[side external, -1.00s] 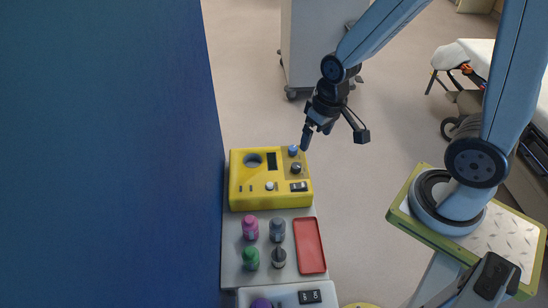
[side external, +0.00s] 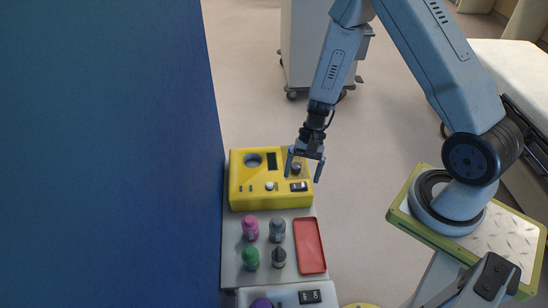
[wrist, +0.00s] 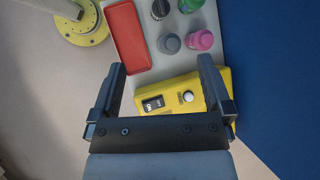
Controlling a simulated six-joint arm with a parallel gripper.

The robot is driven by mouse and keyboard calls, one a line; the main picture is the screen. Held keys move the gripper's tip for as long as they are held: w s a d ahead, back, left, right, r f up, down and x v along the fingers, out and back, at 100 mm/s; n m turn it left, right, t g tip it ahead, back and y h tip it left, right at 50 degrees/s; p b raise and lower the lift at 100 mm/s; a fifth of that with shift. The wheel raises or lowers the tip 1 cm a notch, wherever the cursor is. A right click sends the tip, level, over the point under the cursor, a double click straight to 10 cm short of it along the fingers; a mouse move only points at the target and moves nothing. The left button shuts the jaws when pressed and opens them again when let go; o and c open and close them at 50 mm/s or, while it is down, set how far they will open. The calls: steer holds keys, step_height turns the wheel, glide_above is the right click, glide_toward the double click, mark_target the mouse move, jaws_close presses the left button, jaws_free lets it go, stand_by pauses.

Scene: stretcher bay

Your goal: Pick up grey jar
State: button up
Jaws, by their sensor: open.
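The grey jar (side external: 277,230) stands upright on the light grey bench top, between the pink jar and the red tray. It also shows in the wrist view (wrist: 169,43), beyond the fingertips. My gripper (side external: 303,178) is open and empty, fingers pointing down, over the right side of the yellow device. In the wrist view the two fingers of my gripper (wrist: 162,64) are spread wide, with the jar apart from both.
A pink jar (side external: 250,229), a green jar (side external: 250,258) and a dark jar (side external: 279,258) stand close around it. The red tray (side external: 310,246) lies to the right. The yellow device (side external: 243,190) is behind, and a blue wall (side external: 110,150) rises at the left.

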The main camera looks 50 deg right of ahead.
step_height(320, 180, down, 12)
steer(key=m+t+y, duration=0.4)
steer(key=m+y, duration=0.1)
steer(key=m, duration=0.2)
steer(key=m+t, duration=0.6)
steer(key=m, duration=0.2)
glide_toward(278, 228)
steer(key=w+f, duration=0.2)
steer(key=f, duration=0.1)
steer(key=shift+a+f, duration=0.2)
steer(key=shift+w, duration=0.1)
steer(key=shift+a, duration=0.1)
steer(key=shift+x, duration=1.25)
steer(key=shift+f, duration=0.2)
steer(key=shift+x, duration=2.5)
steer(key=shift+f, duration=0.1)
steer(key=c, duration=1.2)
